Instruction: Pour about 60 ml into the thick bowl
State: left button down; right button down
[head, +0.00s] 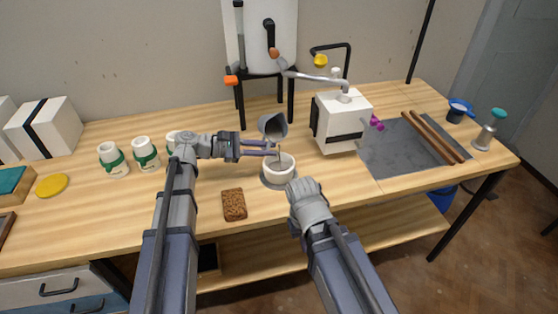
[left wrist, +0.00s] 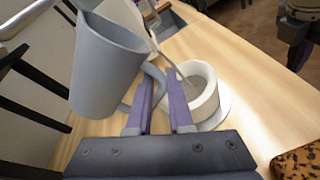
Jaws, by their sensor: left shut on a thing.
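A grey jug (head: 272,127) is held tilted above and beside the thick white bowl (head: 279,167). My left gripper (head: 272,148) is shut on the jug's handle; in the left wrist view, its purple fingers (left wrist: 161,108) close around the handle of the jug (left wrist: 105,65). A thin grey stream runs from the jug's lip into the bowl (left wrist: 203,90). Some grey liquid shows inside the bowl, its level hard to judge. The bowl stands upright on a round grey base (head: 268,183).
A brown sponge (head: 234,205) lies in front of the bowl. Several white jars with green bands (head: 146,155) stand to the left. A white box-shaped machine (head: 340,122) stands right of the jug, beside a grey slab (head: 395,155) with brown rods. Bare table lies around the sponge.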

pick_arm(q)
jog(key=shift+s+r+n, duration=0.15)
jog(key=shift+r+n, duration=0.35)
jog(key=shift+r, duration=0.35)
pick_arm(e)
jog(key=shift+r, duration=0.5)
pick_arm(q)
jog(key=shift+d, duration=0.1)
jog(key=shift+s+f+n+g+h+b, duration=0.15)
jog(key=shift+s+n+g+h+b, duration=0.2)
jog(key=shift+n, duration=0.45)
jog(key=shift+r, duration=0.2)
jog(key=shift+r+n, duration=0.1)
jog(key=shift+n, duration=0.3)
pick_arm(e)
jog(key=shift+f, duration=0.2)
